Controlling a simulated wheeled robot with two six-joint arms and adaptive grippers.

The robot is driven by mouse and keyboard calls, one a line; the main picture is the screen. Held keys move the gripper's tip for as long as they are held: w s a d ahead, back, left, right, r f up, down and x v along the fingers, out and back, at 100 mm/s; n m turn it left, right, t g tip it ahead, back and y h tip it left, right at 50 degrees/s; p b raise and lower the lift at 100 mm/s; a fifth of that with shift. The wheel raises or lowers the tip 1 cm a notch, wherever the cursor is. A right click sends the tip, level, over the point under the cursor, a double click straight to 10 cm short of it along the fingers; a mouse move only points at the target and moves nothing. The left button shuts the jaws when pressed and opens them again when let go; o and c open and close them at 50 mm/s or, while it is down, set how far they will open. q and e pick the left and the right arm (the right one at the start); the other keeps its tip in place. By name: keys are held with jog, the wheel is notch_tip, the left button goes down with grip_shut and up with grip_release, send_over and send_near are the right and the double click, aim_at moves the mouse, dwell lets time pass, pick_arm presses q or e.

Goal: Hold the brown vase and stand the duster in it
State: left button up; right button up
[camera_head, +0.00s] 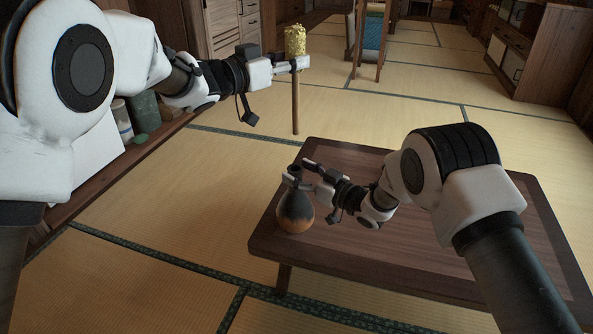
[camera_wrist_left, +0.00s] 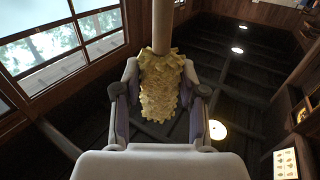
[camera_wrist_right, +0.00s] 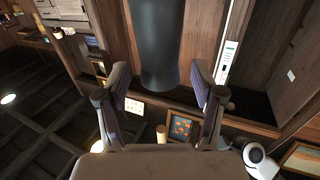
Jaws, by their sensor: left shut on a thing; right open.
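The brown vase (camera_head: 295,212), dark above and orange-brown below, stands upright near the low table's left corner. My right gripper (camera_head: 298,171) is open at its narrow neck. In the right wrist view the dark neck (camera_wrist_right: 158,45) shows between the two spread fingers (camera_wrist_right: 160,98), with gaps at both sides. The duster (camera_head: 295,41) has a yellow fluffy head on top and a thin wooden handle (camera_head: 295,105) hanging straight down. My left gripper (camera_head: 292,64) is shut on its head, behind and above the vase. The left wrist view shows the yellow head (camera_wrist_left: 165,88) between the fingers.
The low wooden table (camera_head: 440,262) is otherwise bare beneath my right arm. A shelf with a green container (camera_head: 143,110) runs along the left. A chair (camera_head: 370,40) stands at the back, and cabinets (camera_head: 520,55) at the back right. Tatami floor around the table is clear.

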aim_at(290, 171)
jog(key=shift+x, duration=0.8)
grip_shut()
pick_arm(q)
jog(key=shift+f, duration=11.4)
jog(key=o, duration=1.2)
jog(key=shift+s+a, duration=0.1)
jog(key=shift+a, duration=0.05)
